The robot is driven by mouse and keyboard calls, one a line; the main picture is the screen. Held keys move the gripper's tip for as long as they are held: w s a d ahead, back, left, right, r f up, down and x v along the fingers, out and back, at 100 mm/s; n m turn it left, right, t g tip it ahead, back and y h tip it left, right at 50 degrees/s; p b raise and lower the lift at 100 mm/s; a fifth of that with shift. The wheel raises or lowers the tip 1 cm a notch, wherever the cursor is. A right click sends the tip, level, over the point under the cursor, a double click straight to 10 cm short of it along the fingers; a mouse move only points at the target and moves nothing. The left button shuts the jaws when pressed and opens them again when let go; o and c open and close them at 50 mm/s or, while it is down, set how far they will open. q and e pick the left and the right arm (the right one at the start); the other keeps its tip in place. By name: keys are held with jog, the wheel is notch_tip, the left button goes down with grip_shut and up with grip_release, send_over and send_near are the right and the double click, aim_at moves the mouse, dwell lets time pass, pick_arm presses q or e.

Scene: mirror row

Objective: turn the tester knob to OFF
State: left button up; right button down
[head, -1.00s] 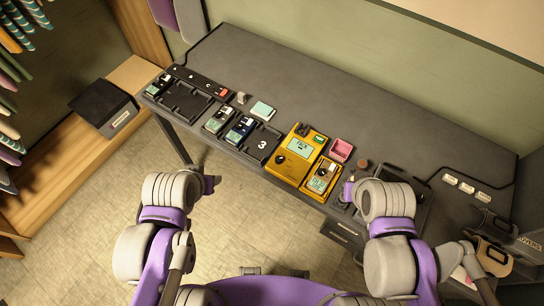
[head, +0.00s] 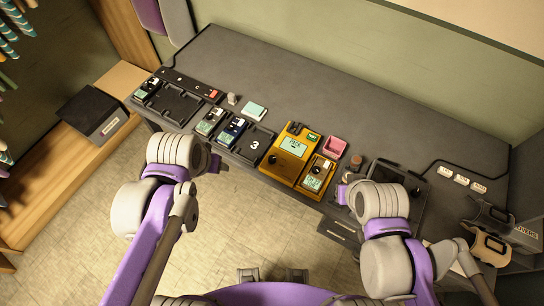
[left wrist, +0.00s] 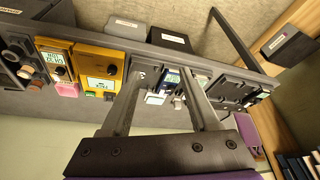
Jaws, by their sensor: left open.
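The yellow tester (head: 290,150) lies on the desk near its front edge, with a lit screen and a dark round knob (head: 272,159) at its left. A smaller yellow meter (head: 315,178) sits against its right side. In the left wrist view the tester (left wrist: 100,55) is left of my fingers. The knob's pointer is too small to read. My left gripper (head: 218,163) is off the desk's front edge, left of the tester and touching nothing I can see. Its fingers (left wrist: 156,62) are open and empty in the left wrist view. My right gripper (head: 343,191) is by the desk's front edge, right of the meter; its jaws are unclear.
Several small devices and black charger trays (head: 255,145) fill the desk front left of the tester. A pink box (head: 335,146) and a brown-topped jar (head: 356,161) stand to its right. The back of the desk (head: 330,95) is clear. A black box (head: 95,110) sits at far left.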

pick_arm(q)
jog(key=w+d+m+g+b, duration=0.2)
jog(key=w+d+m+g, duration=0.1)
jog(key=w+d, duration=0.4)
jog(key=m+g+b, duration=0.1)
jog(key=b, duration=0.1)
send_near(272, 158)
jog(key=f, duration=0.8)
jog(key=shift+w+d+f, duration=0.15)
jog(key=shift+d+f, duration=0.05)
jog(key=shift+f, duration=0.05)
pick_arm(e)
notch_tip(272, 158, down, 6)
jog(key=s, duration=0.2)
jog(key=shift+f, duration=0.25)
pick_arm(q)
grip_shut()
